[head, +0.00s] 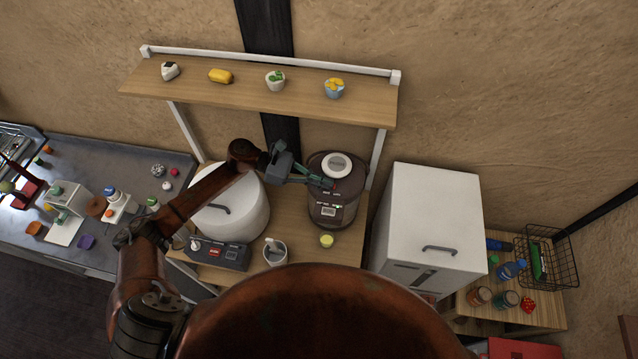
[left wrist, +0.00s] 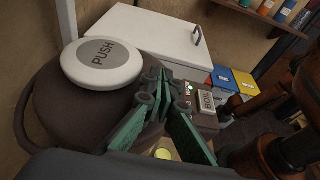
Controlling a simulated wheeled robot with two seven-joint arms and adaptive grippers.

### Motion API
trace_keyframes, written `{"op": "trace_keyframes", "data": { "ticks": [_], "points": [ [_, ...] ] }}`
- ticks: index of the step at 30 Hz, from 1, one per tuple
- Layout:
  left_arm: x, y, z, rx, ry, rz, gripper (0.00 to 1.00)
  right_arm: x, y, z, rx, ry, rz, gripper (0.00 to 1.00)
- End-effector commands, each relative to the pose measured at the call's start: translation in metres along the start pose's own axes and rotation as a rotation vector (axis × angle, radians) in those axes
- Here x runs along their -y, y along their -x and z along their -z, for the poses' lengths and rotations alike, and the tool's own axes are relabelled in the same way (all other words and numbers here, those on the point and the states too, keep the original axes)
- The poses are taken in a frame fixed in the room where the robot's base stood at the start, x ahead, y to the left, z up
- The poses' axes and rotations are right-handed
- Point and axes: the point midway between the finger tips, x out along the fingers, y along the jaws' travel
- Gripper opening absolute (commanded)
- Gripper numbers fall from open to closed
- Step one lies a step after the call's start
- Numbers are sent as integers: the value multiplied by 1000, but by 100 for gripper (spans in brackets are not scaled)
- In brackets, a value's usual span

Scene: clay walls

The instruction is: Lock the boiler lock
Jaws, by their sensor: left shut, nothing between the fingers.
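The boiler (head: 345,217) is a dark brown rounded appliance on the wooden table in the head view. A white round button marked PUSH sits on its lid (left wrist: 103,64). Its front panel carries a small lit green light and a label reading IRON or similar (left wrist: 206,100); the small lettering is hard to read. My left gripper (head: 331,184) is shut and empty, reaching in from the left over the boiler's top front edge. In the left wrist view its green fingers (left wrist: 168,95) lie just before the panel, hiding part of it. Contact cannot be told. My right gripper is not in view.
A white pot (head: 238,215) stands left of the boiler, and a tall white box (head: 428,215) stands close on its right. A cup (head: 275,252) and a small yellow-topped item (head: 326,241) stand in front. A shelf (head: 240,98) with small food items runs above.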

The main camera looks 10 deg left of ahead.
Motion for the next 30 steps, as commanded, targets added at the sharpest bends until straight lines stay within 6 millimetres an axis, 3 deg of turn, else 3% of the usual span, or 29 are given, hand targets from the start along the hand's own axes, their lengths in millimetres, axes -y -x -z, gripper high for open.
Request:
{"op": "trace_keyframes", "data": {
  "ticks": [17, 24, 30],
  "points": [
    [-1, 2, 3, -1, 0, -1, 0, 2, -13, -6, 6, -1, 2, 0],
    [-1, 28, 16, -3, -3, 7, 0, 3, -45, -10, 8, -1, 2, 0],
    [-2, 75, 14, -3, -2, 6, 0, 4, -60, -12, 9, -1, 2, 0]
  ]
}}
